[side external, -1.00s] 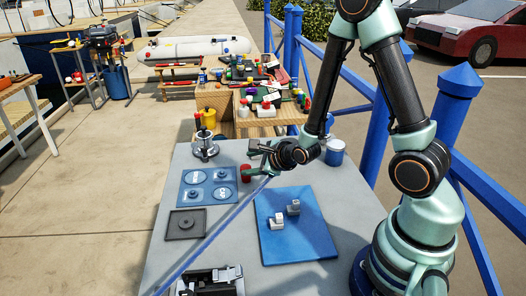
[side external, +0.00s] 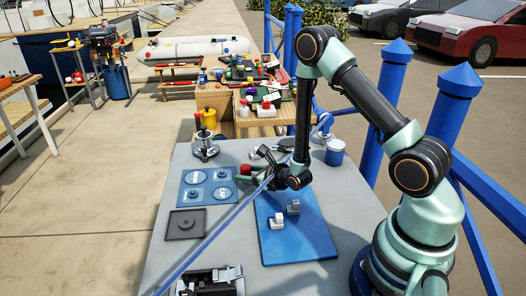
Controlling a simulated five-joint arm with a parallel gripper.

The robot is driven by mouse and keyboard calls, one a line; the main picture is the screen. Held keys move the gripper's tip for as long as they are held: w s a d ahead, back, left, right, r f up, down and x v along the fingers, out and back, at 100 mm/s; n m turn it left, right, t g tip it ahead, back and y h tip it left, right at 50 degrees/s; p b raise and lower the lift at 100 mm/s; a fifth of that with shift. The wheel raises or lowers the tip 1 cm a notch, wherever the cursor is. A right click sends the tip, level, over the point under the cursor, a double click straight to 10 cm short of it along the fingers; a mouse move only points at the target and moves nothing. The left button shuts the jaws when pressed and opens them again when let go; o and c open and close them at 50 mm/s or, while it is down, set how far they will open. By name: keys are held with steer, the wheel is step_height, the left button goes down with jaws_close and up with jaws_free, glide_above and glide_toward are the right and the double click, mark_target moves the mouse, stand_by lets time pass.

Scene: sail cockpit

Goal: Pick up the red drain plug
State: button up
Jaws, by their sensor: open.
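The red drain plug (side external: 245,170) stands on the grey tabletop (side external: 222,248), just right of the blue panel with round fittings (side external: 181,190). My gripper (side external: 262,180) is open and low over the table. Its fingers point left toward the plug, close to its right side. The fingers look empty, but they are small here, and I cannot tell whether they touch the plug.
A blue board with two pale blocks (side external: 290,246) lies below and right of my gripper. A dark square plate (side external: 186,224), a metal winch (side external: 205,146), a white-and-blue can (side external: 334,152) and a dark-handled tool (side external: 266,152) surround the plug. A blue line crosses the table diagonally.

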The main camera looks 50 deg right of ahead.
steer(key=shift+x, duration=0.8)
jaws_close()
steer(key=shift+r, duration=0.1)
